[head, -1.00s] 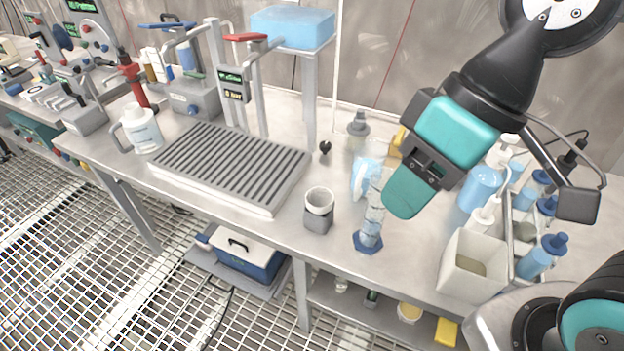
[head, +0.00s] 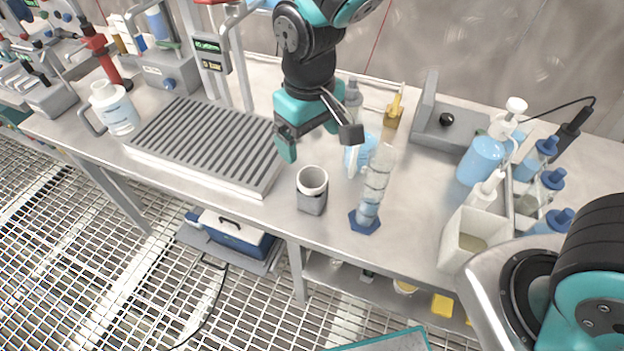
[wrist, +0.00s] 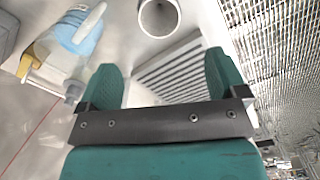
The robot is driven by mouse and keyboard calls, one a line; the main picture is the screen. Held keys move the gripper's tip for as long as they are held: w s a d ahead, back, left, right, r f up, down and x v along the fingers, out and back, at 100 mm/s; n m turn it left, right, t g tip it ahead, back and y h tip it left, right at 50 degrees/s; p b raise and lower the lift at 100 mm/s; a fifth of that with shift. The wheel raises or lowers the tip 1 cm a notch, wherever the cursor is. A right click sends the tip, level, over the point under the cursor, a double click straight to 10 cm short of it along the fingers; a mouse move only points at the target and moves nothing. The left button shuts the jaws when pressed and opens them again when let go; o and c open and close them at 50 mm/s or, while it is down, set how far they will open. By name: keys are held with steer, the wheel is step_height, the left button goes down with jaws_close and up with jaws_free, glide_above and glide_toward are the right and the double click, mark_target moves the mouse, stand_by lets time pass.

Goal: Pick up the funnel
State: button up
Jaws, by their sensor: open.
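I cannot make out a clear funnel in either view. A small dark object that stood on the bench behind the cup a second ago is now hidden behind my arm; its shape is too small to tell. My gripper (head: 303,146) hangs above the bench, between the slatted rack and the squeeze bottle, behind the cup. In the wrist view my gripper (wrist: 165,70) is open and empty, with bare bench and the rack showing between its fingers. A grey cup with a white rim (head: 312,190) stands just in front of it, and the cup also shows in the wrist view (wrist: 158,18).
The slatted rack (head: 205,145) lies left. A clear graduated cylinder with blue base (head: 374,190) and a blue squeeze bottle (head: 356,155) stand right of the cup. A square white container (head: 462,238) and several blue-capped bottles stand farther right. Bare bench lies between cylinder and container.

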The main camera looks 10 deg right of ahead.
glide_above(312, 177)
steer(key=f, duration=0.5)
steer(key=shift+w+f, duration=0.2)
steer(key=shift+s+f+p, duration=0.2)
steer(key=shift+f+p, duration=0.45)
steer(key=shift+f, duration=2.05)
steer(key=c, duration=1)
step_height(312, 177, up, 20)
steer(key=shift+b, duration=0.4)
